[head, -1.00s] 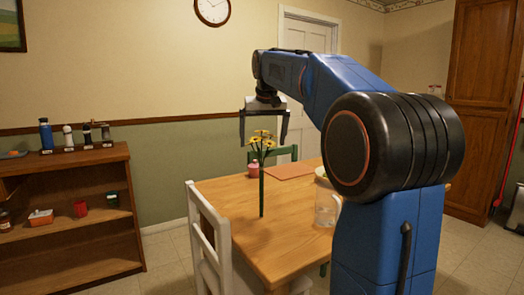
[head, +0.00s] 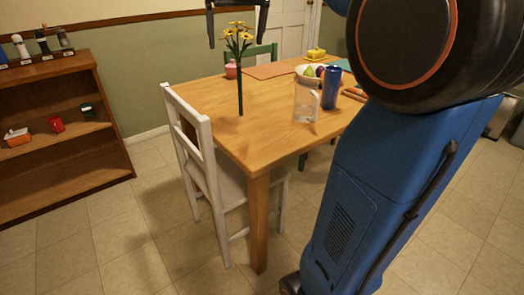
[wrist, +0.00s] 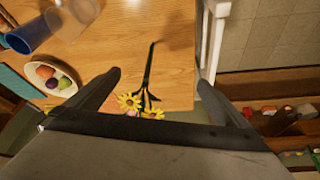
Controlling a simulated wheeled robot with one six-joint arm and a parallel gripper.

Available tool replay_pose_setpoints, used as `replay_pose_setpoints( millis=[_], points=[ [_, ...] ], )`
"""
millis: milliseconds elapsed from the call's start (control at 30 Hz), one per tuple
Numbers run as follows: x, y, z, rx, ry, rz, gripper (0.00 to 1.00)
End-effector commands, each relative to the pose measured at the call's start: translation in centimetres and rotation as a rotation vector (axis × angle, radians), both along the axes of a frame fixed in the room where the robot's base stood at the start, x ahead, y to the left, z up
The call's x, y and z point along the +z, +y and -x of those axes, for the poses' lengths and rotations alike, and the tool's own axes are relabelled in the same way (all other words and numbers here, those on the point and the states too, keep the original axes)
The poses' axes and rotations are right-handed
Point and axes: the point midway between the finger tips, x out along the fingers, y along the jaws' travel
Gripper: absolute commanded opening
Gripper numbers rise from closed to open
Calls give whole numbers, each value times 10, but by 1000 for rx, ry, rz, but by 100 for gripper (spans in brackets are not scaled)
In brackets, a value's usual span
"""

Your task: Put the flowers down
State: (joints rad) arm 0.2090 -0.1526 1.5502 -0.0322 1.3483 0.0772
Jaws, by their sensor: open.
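The yellow flowers (head: 239,38) stand upright on a thin dark green stem over the wooden table (head: 200,95), close to its near left side. The stem's lower end appears to meet the tabletop. My gripper (head: 237,44) is open around the flower heads, one finger on each side, with visible gaps. Its upper part is cut off by the top of the head view. In the wrist view, the flowers (wrist: 143,101) lie between the spread fingers of my gripper (wrist: 159,79), and neither finger touches the stem.
A glass pitcher (head: 306,103), a blue tumbler (head: 330,88) and a fruit bowl (head: 299,72) stand to the right on the table. A white chair (head: 205,150) is at the table's left side. A shelf (head: 60,95) stands far left.

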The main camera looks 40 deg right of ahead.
Motion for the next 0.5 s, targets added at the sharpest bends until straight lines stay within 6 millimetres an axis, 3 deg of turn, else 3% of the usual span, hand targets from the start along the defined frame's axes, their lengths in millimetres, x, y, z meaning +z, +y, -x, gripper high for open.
replay_pose_setpoints(
  millis=[33,267,500],
  points=[
    [-11,11,18,17,-1,0,100],
    [-74,52,93,96,-5,0,100],
    [-156,86,174,174,-10,1,100]
  ],
)
